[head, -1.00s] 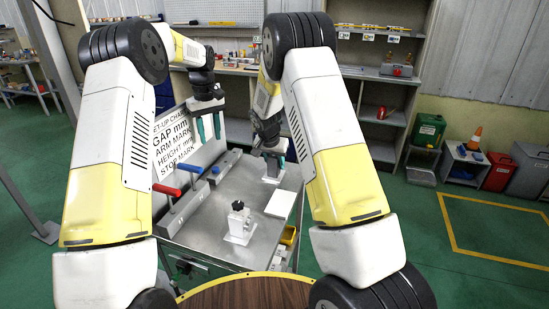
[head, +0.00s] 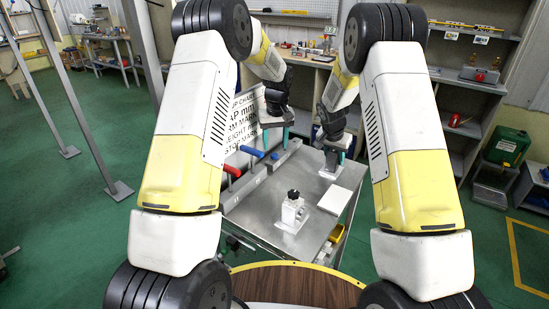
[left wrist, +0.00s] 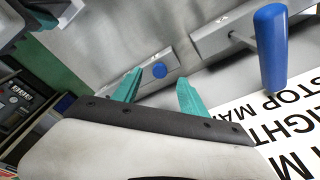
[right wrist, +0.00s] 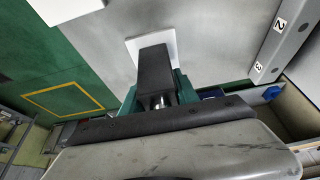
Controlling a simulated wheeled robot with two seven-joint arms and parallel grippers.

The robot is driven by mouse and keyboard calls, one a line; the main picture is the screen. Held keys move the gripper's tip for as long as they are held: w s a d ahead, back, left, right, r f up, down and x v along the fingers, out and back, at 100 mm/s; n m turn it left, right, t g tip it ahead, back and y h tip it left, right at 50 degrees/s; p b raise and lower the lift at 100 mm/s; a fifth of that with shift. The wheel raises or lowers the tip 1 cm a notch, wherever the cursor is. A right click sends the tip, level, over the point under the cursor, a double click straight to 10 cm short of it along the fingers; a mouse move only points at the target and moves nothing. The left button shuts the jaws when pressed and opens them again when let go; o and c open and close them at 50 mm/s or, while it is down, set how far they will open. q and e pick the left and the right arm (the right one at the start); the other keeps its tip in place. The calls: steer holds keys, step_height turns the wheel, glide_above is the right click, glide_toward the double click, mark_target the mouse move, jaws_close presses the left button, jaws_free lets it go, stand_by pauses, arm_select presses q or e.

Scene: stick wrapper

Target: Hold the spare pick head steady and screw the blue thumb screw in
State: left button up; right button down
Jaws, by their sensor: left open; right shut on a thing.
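The blue thumb screw (left wrist: 160,71) is a small blue disc on a grey block in the left wrist view; it also shows in the head view (head: 275,156). My left gripper (head: 276,136) is open and empty above it, and its two teal fingers (left wrist: 158,90) appear either side of the screw, apart from it. My right gripper (head: 335,152) is shut on a dark block, apparently the spare pick head (right wrist: 154,68), above or on a white plate (right wrist: 172,42). The fingers partly hide the block's lower part.
Red (head: 232,171) and blue (head: 253,151) lever handles rise beside the screw's block. A white fixture with a black knob (head: 292,211) stands on the metal table's front part. A flat white plate (head: 334,200) lies right of it. A lettered chart (head: 242,125) stands behind.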

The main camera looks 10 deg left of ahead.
mark_target(274, 154)
arm_select(q)
steer(key=f, duration=0.2)
steer(key=w+f, duration=0.1)
steer(key=f, duration=0.2)
steer(key=shift+w+a, duration=0.1)
steer(key=shift+a, duration=0.1)
steer(key=shift+c, duration=0.4)
jaws_close()
